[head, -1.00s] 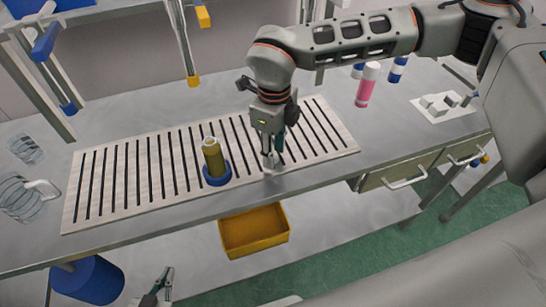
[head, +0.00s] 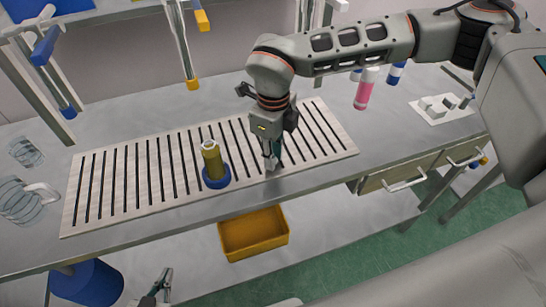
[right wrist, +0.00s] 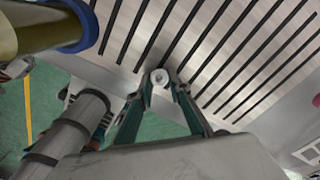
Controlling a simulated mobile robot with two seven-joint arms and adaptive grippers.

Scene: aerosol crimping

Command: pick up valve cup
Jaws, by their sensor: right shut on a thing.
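The valve cup (right wrist: 159,77) is a small pale round piece with a central hub, seen from above in the right wrist view. My right gripper (head: 271,163) is shut on it, with a fingertip on either side. They are at the front edge of the slatted board; the exact gap to the board cannot be told. In the head view the fingers mostly hide the cup. A gold can (head: 211,162) stands upright in a blue ring holder (head: 217,181), left of my right gripper. My left gripper (head: 164,284) is low at the bottom edge, away from the cup, its opening unclear.
The slatted board (head: 100,205) lies on the grey bench. A yellow bin (head: 253,233) is below the front edge. A pink can (head: 366,89) and a white tray with small blocks (head: 444,108) are at right. Clear cups (head: 20,200) are at far left.

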